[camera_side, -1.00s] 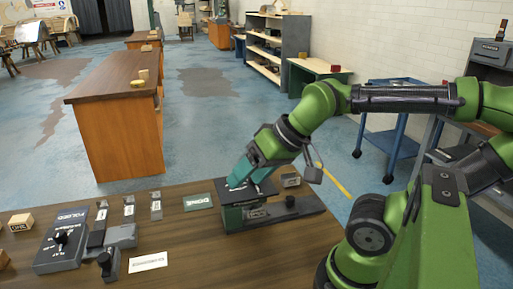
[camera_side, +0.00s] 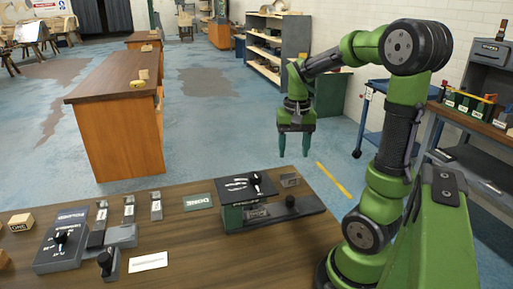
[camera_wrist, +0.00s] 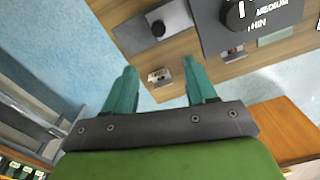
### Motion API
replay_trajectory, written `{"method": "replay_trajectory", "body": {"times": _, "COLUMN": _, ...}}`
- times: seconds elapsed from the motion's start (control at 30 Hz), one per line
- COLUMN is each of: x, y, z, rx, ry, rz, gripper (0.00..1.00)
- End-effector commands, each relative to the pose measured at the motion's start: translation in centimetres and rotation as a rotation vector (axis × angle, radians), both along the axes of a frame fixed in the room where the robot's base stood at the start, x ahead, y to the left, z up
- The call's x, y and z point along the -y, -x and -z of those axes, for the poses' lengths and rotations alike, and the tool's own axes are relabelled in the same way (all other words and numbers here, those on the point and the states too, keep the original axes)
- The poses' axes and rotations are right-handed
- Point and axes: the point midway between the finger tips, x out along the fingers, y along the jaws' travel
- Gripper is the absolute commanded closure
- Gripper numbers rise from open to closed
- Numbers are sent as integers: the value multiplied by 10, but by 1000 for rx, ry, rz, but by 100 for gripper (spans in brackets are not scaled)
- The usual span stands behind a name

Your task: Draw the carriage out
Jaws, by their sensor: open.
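The slide device stands near the table's far edge in the side view: a dark base rail (camera_side: 305,212) with a black knob (camera_side: 290,201), and a black-topped carriage (camera_side: 240,187) with a green side at its left end. A dial (camera_side: 256,179) sits on the carriage top. In the wrist view the carriage top (camera_wrist: 275,32) carries words including "MEDIUM" and "THIN", and the base rail (camera_wrist: 130,35) shows beside it. My gripper (camera_side: 293,154) is open and empty, fingers pointing down, raised behind the device and apart from it. Its spread fingers also show in the wrist view (camera_wrist: 160,68).
A small labelled block (camera_side: 290,180) stands behind the rail. A dark green "DONE" card (camera_side: 198,202) lies left of the device. Further left are a grey lever box (camera_side: 66,245), several upright grey pieces and a white card (camera_side: 148,262). Bare wood lies in front.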

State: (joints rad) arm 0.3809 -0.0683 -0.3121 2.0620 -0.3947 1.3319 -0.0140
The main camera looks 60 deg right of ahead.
Motion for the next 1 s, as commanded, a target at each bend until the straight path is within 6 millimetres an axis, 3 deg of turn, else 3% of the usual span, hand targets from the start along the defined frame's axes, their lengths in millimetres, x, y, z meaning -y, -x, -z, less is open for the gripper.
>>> {"method": "replay_trajectory", "body": {"times": 0.07, "x": 0, "y": 2, "z": -3, "rx": -13, "ry": -2, "rz": 5, "gripper": 44}}
{"method": "replay_trajectory", "body": {"times": 0.23, "x": -3, "y": 3, "z": 15, "rx": -20, "ry": -10, "rz": 5, "gripper": 44}}
{"method": "replay_trajectory", "body": {"times": 0.7, "x": -4, "y": 4, "z": 116, "rx": -21, "ry": -12, "rz": 6, "gripper": 44}}
{"method": "replay_trajectory", "body": {"times": 1.0, "x": -3, "y": 3, "z": 158, "rx": -16, "ry": -10, "rz": 4, "gripper": 44}}
